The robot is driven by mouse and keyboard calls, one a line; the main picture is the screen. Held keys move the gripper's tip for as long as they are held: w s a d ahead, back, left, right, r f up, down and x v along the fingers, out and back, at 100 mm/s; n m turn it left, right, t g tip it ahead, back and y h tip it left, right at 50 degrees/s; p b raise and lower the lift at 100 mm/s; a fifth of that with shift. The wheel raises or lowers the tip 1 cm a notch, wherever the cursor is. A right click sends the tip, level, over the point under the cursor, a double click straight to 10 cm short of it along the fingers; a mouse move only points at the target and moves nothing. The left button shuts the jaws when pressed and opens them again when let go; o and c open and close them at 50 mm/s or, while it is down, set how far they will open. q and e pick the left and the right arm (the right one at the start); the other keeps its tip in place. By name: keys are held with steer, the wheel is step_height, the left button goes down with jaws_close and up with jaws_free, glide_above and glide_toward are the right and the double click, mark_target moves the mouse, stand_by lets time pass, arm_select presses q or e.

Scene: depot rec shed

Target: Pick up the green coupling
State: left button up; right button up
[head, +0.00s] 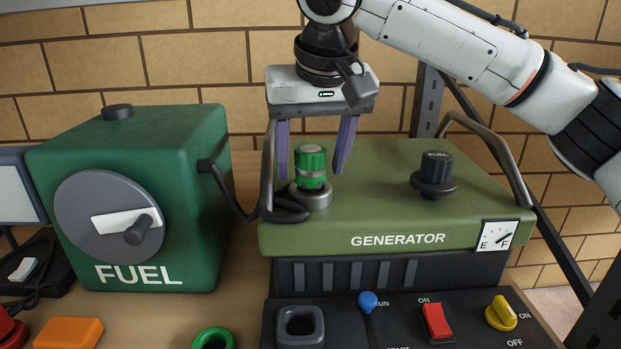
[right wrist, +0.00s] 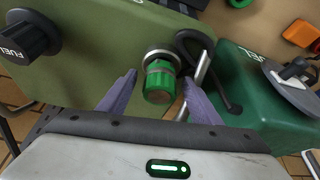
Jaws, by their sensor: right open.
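The green coupling (head: 311,166) is a short ribbed green cylinder with a metallic band. It stands upright in a grey metal collar (head: 312,197) on top of the olive generator (head: 400,220). My right gripper (head: 314,176) is open above the generator, with its two purple fingers pointing down, one on each side of the coupling in the head view. In the right wrist view, the coupling (right wrist: 159,83) shows between the two spread fingertips (right wrist: 158,76), with gaps on both sides. My left gripper is in neither view.
A dark green fuel tank (head: 140,190) stands on the left, with a black hose (head: 237,205) reaching the generator beside the coupling. Metal handles (head: 490,150) and a black fuel cap (head: 435,173) rise from the generator. A control panel (head: 390,325) is in front.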

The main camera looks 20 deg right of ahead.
steer(key=shift+w+f, duration=0.2)
steer(key=shift+f, duration=0.3)
steer(key=c, duration=1.2)
step_height(320, 180, up, 10)
steer(key=shift+r, duration=0.1)
